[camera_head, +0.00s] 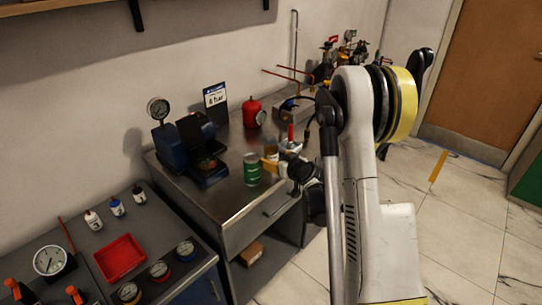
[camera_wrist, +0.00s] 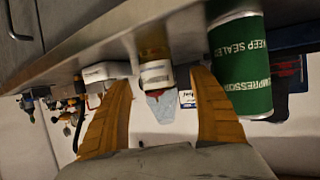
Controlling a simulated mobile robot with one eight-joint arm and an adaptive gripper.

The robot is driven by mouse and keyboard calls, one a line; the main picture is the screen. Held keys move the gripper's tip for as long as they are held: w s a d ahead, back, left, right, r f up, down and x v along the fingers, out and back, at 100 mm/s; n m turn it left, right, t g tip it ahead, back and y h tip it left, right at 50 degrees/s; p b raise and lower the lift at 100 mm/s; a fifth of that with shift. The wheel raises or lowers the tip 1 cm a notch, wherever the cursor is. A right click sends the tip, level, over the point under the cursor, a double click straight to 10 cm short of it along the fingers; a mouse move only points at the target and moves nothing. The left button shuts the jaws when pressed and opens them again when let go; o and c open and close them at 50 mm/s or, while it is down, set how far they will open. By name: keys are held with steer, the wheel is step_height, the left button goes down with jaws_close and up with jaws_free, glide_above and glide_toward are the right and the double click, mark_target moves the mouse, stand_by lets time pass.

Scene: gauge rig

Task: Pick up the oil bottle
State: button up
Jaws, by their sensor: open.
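My gripper (camera_wrist: 160,77) is open, with its two orange fingers spread in the wrist view, where the scene appears upside down. A small amber bottle with a pale label band (camera_wrist: 155,72) shows in the gap between the fingers; it looks like the oil bottle, but its label is not readable. No finger visibly touches it. In the head view the amber bottle (camera_head: 271,153) is partly hidden by my gripper, near the bench's front edge. A green can (camera_wrist: 240,65) marked "COMPRESSOR" and "KEEP SEALED" stands close beside one finger; it also shows in the head view (camera_head: 251,170).
A blue gauge device (camera_head: 200,150) and a red canister (camera_head: 253,113) stand farther back on the steel bench (camera_head: 225,200). A lower bench at left holds a red tray (camera_head: 120,258), several gauges and small bottles (camera_head: 116,206).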

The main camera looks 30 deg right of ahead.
mark_target(274, 158)
steer(key=b+x, duration=0.1)
steer(key=x, duration=0.1)
steer(key=b+x, duration=0.1)
steer(key=x, duration=0.2)
steer(key=shift+w+d+f, duration=0.2)
steer(key=shift+d+f, duration=0.05)
steer(key=shift+r, duration=0.1)
steer(key=c, duration=1.4)
